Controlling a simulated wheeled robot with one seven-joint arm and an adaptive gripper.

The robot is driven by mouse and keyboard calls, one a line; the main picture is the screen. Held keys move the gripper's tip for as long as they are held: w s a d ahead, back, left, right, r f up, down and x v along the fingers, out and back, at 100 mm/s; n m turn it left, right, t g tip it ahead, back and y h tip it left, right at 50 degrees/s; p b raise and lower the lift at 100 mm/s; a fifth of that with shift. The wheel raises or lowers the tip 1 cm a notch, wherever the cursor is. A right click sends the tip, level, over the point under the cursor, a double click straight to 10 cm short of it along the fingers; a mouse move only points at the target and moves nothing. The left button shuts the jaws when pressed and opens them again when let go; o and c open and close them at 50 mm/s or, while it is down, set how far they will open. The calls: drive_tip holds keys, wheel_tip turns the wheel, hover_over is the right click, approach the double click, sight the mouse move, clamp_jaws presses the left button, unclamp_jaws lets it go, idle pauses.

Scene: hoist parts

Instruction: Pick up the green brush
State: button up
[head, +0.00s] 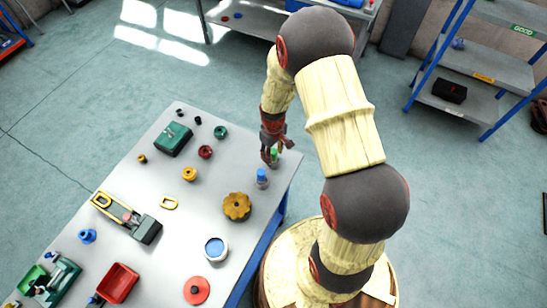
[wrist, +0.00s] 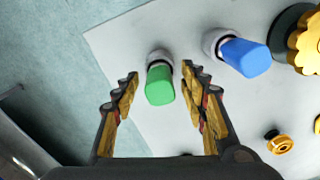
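The green brush (head: 274,154) stands near the far right corner of the grey table, its green end up and a pale base below. In the wrist view the green brush (wrist: 160,84) shows between the tips of my two fingers, with a gap on each side. My gripper (wrist: 158,86) is open and touches nothing that I can see. In the head view my gripper (head: 270,156) points down right at the brush and partly covers it.
A similar blue-topped piece (wrist: 242,56) stands close to the right of the brush; it also shows in the head view (head: 262,176). A yellow-brown knobbed wheel (head: 237,206) lies nearer. The table (head: 200,150) ends just beyond the brush.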

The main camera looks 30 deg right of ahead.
drive_tip(key=shift+c, duration=1.2)
drive_tip(key=c, duration=0.7)
clamp_jaws()
wheel_tip(320, 180, up, 10)
drive_tip(key=shift+r, duration=0.1)
